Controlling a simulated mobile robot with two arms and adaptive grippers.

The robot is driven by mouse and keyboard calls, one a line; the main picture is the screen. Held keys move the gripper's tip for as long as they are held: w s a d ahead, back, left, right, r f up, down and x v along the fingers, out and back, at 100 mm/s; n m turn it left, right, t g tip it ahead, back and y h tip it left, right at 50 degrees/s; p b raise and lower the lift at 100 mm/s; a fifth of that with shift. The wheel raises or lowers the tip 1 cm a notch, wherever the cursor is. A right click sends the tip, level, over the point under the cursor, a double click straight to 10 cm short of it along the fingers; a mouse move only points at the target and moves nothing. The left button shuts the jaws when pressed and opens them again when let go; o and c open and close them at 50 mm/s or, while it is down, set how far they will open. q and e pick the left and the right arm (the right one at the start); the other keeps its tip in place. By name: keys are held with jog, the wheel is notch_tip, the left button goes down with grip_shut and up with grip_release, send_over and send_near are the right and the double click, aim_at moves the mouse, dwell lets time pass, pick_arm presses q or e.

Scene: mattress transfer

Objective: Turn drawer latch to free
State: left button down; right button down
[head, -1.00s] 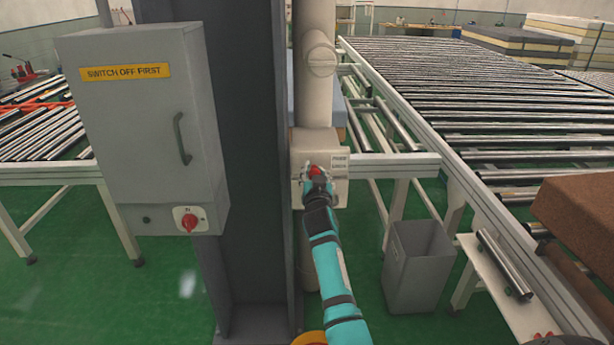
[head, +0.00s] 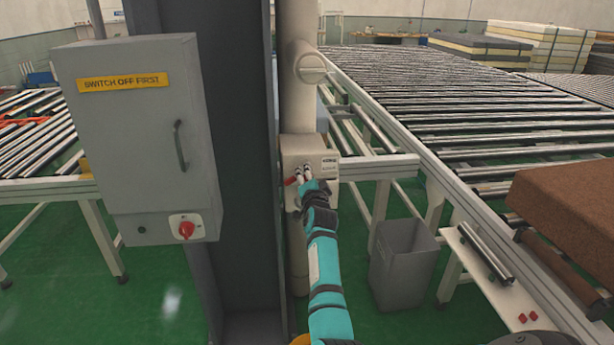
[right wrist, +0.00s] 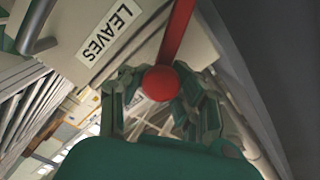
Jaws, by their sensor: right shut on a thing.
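The red latch lever with its round ball knob shows in the right wrist view (right wrist: 161,84). Its arm runs up from the knob past a plate marked LEAVES. In the head view only a small red part (head: 290,181) shows, left of my right gripper (head: 304,176). The right gripper, at the front of the pale box (head: 309,148) on the column, is shut on the red knob, with fingers on both sides of it. The gripper hides much of the latch in the head view. My left gripper is not in view.
A grey cabinet (head: 135,130) with a handle and red rotary switch stands left of the dark column (head: 222,120). A grey bin (head: 402,263) stands on the floor at right. Roller conveyors (head: 460,105) lie beyond, with a brown block (head: 570,205) at the right edge.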

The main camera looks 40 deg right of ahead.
jog(key=m, duration=0.1)
jog(key=f+m, duration=0.1)
jog(key=shift+a+f+m, duration=0.15)
jog(key=shift+a+m, duration=0.05)
jog(key=shift+m, duration=0.2)
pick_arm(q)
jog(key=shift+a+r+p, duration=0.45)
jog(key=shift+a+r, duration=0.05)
pick_arm(e)
jog(key=shift+f+m, duration=0.1)
jog(key=shift+m, duration=1.7)
jog(key=c, duration=1.3)
grip_release()
jog(key=shift+s, duration=0.1)
jog(key=o, duration=0.4)
jog(key=shift+s+r, duration=0.25)
jog(key=shift+r, duration=0.15)
jog(key=shift+c, duration=0.2)
jog(key=shift+r, duration=0.15)
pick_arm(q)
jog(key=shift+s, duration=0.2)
